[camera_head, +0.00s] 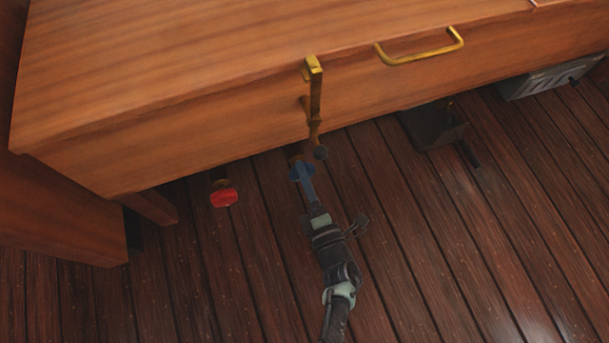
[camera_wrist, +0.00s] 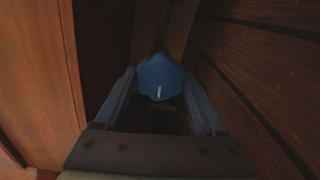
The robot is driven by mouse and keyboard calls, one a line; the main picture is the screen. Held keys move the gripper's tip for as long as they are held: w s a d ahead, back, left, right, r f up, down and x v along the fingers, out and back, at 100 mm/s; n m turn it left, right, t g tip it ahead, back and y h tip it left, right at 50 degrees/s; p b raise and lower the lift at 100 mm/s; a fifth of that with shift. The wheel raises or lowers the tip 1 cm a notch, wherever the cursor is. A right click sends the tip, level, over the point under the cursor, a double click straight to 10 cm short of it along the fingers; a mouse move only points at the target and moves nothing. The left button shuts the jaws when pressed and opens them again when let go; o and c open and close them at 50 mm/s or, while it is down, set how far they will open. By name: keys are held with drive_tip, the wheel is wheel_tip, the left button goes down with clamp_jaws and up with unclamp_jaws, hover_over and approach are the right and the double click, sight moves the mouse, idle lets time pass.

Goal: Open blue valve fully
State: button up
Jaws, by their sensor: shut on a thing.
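The blue valve (camera_head: 296,171) is a small lobed knob low under the front of the wooden cabinet, just above the floor. In the wrist view its blue knob (camera_wrist: 160,76) has a short white mark pointing down the picture. My gripper (camera_head: 305,176) reaches in from the bottom of the head view. Its fingertips (camera_wrist: 160,80) lie on the left and right sides of the knob and are shut on it. Part of the valve is hidden by the fingers in the head view.
A red valve (camera_head: 223,197) is to the left under the cabinet (camera_head: 200,135). A brass lever (camera_head: 314,95) hangs on the cabinet front just above my gripper. A brass handle (camera_head: 420,52), a dark box (camera_head: 432,125) and a grey case (camera_head: 550,80) are to the right. The plank floor (camera_head: 420,260) is clear.

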drive_tip(key=n, duration=1.2)
drive_tip(key=shift+d+n, duration=0.15)
drive_tip(key=shift+n, duration=2.05)
drive_tip(key=o, duration=1.3)
drive_tip(key=shift+o, duration=0.2)
drive_tip(key=shift+s, duration=0.1)
